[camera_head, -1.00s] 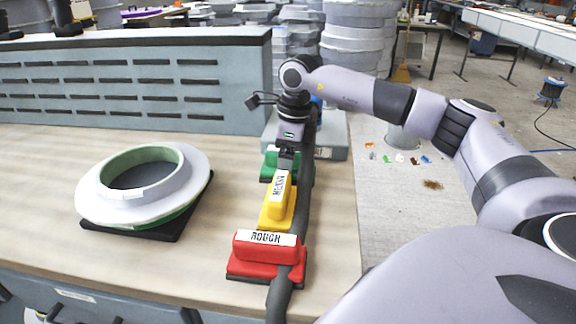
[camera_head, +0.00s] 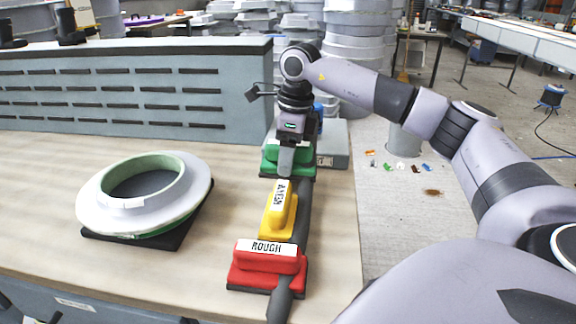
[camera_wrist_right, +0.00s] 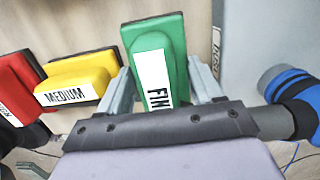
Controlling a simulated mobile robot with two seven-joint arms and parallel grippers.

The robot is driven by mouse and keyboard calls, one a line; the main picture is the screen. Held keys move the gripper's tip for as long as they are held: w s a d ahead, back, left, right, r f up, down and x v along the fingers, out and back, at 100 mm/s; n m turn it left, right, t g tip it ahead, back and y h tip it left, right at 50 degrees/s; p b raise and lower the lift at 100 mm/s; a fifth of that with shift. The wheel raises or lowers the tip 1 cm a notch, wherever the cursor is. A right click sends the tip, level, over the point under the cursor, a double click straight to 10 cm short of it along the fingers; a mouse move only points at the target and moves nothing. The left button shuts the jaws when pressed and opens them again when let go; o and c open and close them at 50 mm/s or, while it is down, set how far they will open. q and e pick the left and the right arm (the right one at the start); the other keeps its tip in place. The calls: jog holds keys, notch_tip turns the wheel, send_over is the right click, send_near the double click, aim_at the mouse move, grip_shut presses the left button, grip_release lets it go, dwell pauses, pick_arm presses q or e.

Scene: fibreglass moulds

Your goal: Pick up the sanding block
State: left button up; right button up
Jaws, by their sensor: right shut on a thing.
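The green sanding block (camera_head: 270,160) is on the far part of the bench, its label partly readable as "FIN". In the wrist view the green block (camera_wrist_right: 150,38) stands between the two fingers. My right gripper (camera_head: 286,162) points down and is shut on it; I cannot tell whether its base is clear of the bench. The yellow block (camera_head: 270,222) labelled "MEDIUM" and the red block (camera_head: 268,262) labelled "ROUGH" sit nearer, in a row. My left gripper is out of view.
A dark hose (camera_head: 302,212) runs close along the right of the blocks. A round white mould (camera_head: 185,205) lies on a black base at left. A slotted grey panel (camera_head: 120,95) closes the back. Bench between mould and blocks is clear.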

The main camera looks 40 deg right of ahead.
notch_tip(320, 180, up, 16)
jog(key=p, duration=0.2)
jog(key=shift+r, duration=0.2)
jog(key=shift+o, duration=1.1)
jog(key=shift+a+p, duration=0.1)
jog(key=shift+p, duration=0.2)
